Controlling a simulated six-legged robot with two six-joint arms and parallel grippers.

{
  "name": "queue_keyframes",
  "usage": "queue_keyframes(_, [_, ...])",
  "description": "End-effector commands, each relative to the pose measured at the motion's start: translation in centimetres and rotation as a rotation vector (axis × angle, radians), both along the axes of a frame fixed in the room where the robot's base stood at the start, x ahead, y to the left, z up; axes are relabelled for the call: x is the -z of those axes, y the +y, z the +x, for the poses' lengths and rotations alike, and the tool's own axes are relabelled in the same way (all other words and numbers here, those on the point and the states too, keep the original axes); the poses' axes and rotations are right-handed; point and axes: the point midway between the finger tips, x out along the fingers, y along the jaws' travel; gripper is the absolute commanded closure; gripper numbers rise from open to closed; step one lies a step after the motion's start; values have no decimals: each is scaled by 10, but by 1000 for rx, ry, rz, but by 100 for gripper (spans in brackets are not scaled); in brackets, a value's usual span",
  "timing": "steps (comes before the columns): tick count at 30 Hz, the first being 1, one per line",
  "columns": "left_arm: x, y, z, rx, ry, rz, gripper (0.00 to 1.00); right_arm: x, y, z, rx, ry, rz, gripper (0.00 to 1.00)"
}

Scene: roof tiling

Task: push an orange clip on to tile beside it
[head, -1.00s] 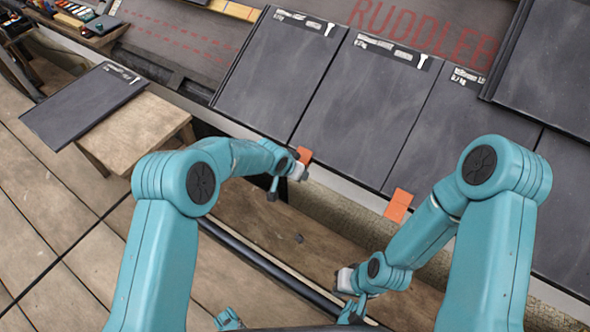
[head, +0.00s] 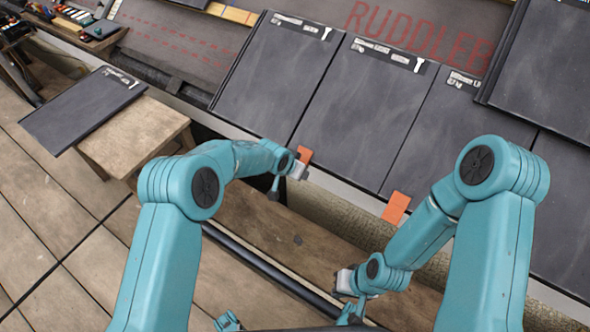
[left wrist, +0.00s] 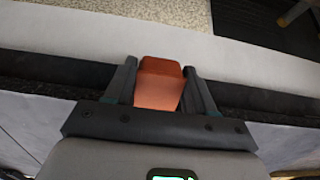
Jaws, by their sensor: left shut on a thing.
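My left gripper (head: 299,170) is shut on an orange clip (head: 305,154) at the lower edge of the slates, by the joint between the left tile (head: 277,78) and the middle tile (head: 362,115). In the left wrist view the orange clip (left wrist: 160,84) sits between the two dark fingers (left wrist: 160,92). Whether it is seated on a tile edge cannot be told. A second orange clip (head: 396,207) is at the lower edge by the joint between the middle tile and the tile to its right (head: 440,130). My right gripper (head: 347,283) hangs low over the boards, apart from the tiles; its fingers are unclear.
A loose slate (head: 82,108) lies on a wooden stand (head: 135,135) at left. A raised slate (head: 550,75) overlaps at upper right. Tools and trays (head: 85,20) are at the far upper left. Wooden boards (head: 265,225) run below the tile edge, with a dark rail (head: 260,262).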

Motion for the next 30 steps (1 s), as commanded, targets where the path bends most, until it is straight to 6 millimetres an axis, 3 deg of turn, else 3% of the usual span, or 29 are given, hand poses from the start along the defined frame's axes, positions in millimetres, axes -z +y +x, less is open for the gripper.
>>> queue_keyframes(6, [-3,0,3,-2,-9,-3,100,0,0,0,0,0,0,100])
queue_keyframes(7, [-3,0,2,-2,-9,-3,36,0,0,0,0,0,0,100])
queue_keyframes(9, [-3,0,2,-1,-7,-3,16,0,0,0,0,0,0,100])
queue_keyframes(18, [-2,0,0,-1,-3,-1,16,-1,0,0,0,0,0,100])
queue_keyframes(30, [-28,9,-12,0,-2,0,16,-6,0,0,0,0,0,100])
